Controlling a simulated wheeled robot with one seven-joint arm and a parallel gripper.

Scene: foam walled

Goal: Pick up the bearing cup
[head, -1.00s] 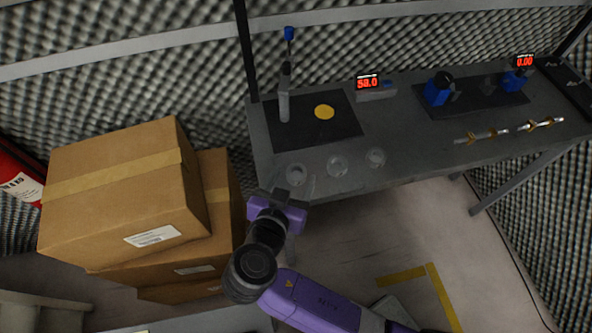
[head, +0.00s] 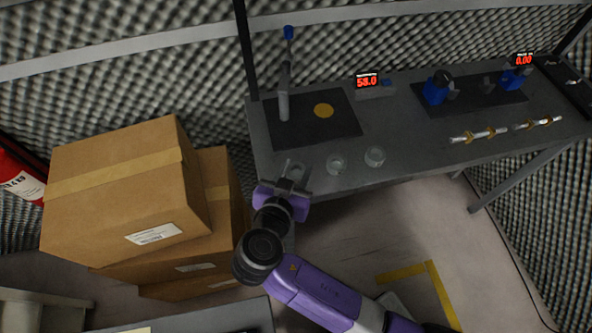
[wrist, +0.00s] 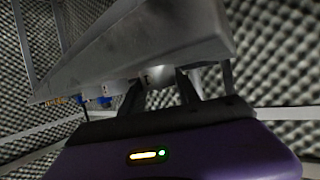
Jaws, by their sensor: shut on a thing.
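My gripper (head: 292,172) is at the front left edge of the grey bench, its fingers over the bench top. It is shut on the leftmost bearing cup (head: 296,172), a small pale cup mostly hidden by the fingers in the head view. In the wrist view the held cup (wrist: 159,72) shows as a pale shape between the two dark fingers (wrist: 160,86). I cannot tell whether it is clear of the bench. Two more pale, round cups, a middle one (head: 337,163) and a right one (head: 375,156), stand apart on the bench to the right.
Behind the cups lie a dark mat (head: 345,128) with a yellow disc (head: 324,110) and an upright lever tool (head: 284,95). A red display (head: 368,82), blue fixtures (head: 436,90) and a shaft (head: 505,129) are farther right. Stacked cardboard boxes (head: 120,190) stand close left of my arm.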

